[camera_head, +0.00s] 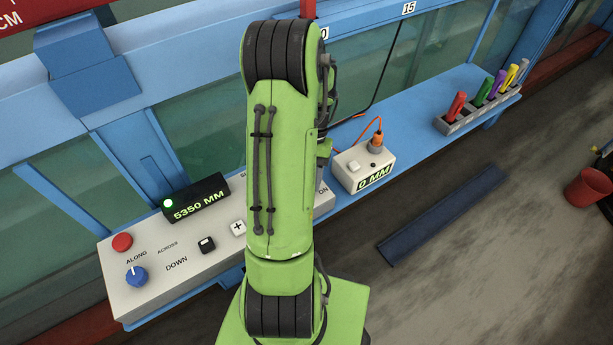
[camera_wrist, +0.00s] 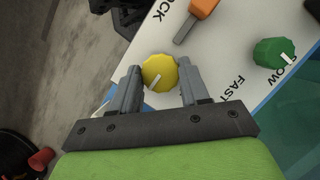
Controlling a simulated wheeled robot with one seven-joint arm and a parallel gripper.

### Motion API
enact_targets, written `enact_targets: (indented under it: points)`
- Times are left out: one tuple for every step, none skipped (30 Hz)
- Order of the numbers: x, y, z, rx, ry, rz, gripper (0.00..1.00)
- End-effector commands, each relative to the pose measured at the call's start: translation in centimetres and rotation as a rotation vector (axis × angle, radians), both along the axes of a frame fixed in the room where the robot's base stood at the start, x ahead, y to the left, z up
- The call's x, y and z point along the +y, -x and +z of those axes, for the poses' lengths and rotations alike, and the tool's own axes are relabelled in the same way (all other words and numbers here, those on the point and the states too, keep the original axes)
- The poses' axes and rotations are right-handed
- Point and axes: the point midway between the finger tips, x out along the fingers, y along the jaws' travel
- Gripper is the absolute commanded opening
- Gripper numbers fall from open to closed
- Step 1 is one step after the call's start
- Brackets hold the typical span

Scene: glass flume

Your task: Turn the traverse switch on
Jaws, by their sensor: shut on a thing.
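In the wrist view my gripper (camera_wrist: 160,80) is shut on a round yellow knob (camera_wrist: 158,67) with a white pointer line, one finger at each side. The knob sits on a white panel (camera_wrist: 222,62). In the head view my green arm hides the gripper, the knob and the middle of the control panel (camera_head: 190,265). Part of a label, "ON", shows just right of the arm. No label is readable beside the yellow knob, so I cannot tell its setting.
A green knob (camera_wrist: 273,52) by "SLOW" and "FAST" and an orange lever (camera_wrist: 204,7) are near my gripper. The panel also has a red button (camera_head: 122,242), a blue knob (camera_head: 136,276) and a 5350 MM display (camera_head: 197,198). A small 0 MM box (camera_head: 362,166) stands right of my arm.

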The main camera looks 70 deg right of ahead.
Motion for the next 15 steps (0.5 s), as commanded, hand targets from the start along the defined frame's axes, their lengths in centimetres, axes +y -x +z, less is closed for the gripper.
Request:
enact_targets:
  points:
    - [-0.05,0.01,0.0,0.0,0.002,-0.003,0.15]
    - [-0.05,0.01,0.0,0.001,0.002,-0.004,0.15]
    - [-0.05,0.01,0.0,0.001,0.002,-0.004,0.15]
    - [-0.05,0.01,0.0,0.001,0.002,-0.004,0.15]
    - [-0.05,0.01,0.0,0.001,0.002,-0.004,0.15]
    - [-0.05,0.01,0.0,0.001,0.002,-0.004,0.15]
    - [-0.04,0.02,-0.01,0.001,0.002,-0.004,0.15]
    - [-0.04,0.02,-0.01,0.001,0.002,-0.004,0.15]
    - [-0.04,0.02,-0.01,0.001,0.002,-0.004,0.15]
    - [-0.04,0.02,-0.01,0.001,0.002,-0.004,0.48]
    - [-0.03,0.02,0.0,0.001,0.002,-0.004,0.53]
    - [-0.03,0.02,0.0,0.001,0.002,-0.004,0.59]
    - [-0.03,0.02,0.0,0.001,0.001,-0.003,0.64]
    - [-0.03,0.02,0.0,0.001,0.001,-0.003,0.68]
    - [-0.02,0.02,0.0,0.001,0.001,-0.003,0.71]
